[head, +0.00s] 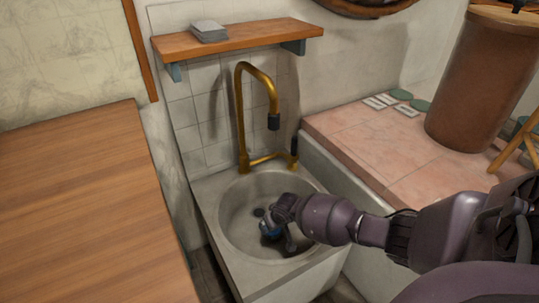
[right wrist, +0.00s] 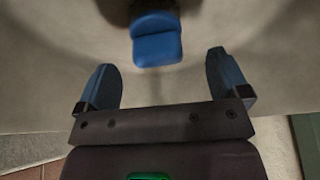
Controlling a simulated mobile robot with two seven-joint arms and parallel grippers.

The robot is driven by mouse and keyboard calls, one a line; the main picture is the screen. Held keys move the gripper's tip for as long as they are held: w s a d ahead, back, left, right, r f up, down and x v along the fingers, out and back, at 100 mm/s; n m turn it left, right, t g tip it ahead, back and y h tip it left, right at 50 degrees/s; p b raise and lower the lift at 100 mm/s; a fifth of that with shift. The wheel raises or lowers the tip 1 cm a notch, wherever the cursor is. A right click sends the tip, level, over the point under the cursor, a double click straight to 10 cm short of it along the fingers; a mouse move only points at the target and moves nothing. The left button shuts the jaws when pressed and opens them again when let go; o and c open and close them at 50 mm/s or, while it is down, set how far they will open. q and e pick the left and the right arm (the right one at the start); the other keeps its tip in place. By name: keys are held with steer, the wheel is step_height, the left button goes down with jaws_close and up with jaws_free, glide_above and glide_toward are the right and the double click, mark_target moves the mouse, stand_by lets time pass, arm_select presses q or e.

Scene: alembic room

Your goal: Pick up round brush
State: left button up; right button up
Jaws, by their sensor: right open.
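A blue object (right wrist: 157,48) with a dark upper part, perhaps the round brush, shows at the top middle of the right wrist view, against the pale basin surface. Its upper end is cut off by the picture edge. My right gripper (right wrist: 162,82) is open, its two blue-grey fingers to either side of and below the blue object, with nothing between them. In the head view my right gripper (head: 280,239) reaches down into the round sink basin (head: 236,206). There the hand hides much of what lies under it, and I cannot make out the brush clearly. My left gripper is not in view.
A brass tap (head: 241,115) stands behind the basin, its spout reaching over it. A wooden shelf (head: 250,38) with a grey stack (head: 209,31) is above. A wooden counter (head: 80,200) is left; a pink tiled ledge (head: 360,135) with a brown cylinder (head: 475,85) is right.

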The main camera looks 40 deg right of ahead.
steer(key=shift+w+d+f, duration=0.1)
steer(key=shift+w+f, duration=0.1)
steer(key=shift+f, duration=0.1)
steer(key=b+x, duration=0.3)
steer(key=x, duration=0.1)
steer(key=shift+d, duration=0.3)
steer(key=shift+w+f, duration=0.25)
steer(key=shift+f, duration=0.1)
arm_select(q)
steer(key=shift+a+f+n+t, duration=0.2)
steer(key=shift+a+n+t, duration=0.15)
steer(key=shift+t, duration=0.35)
arm_select(e)
steer(key=shift+w+r, duration=0.15)
steer(key=c, duration=1)
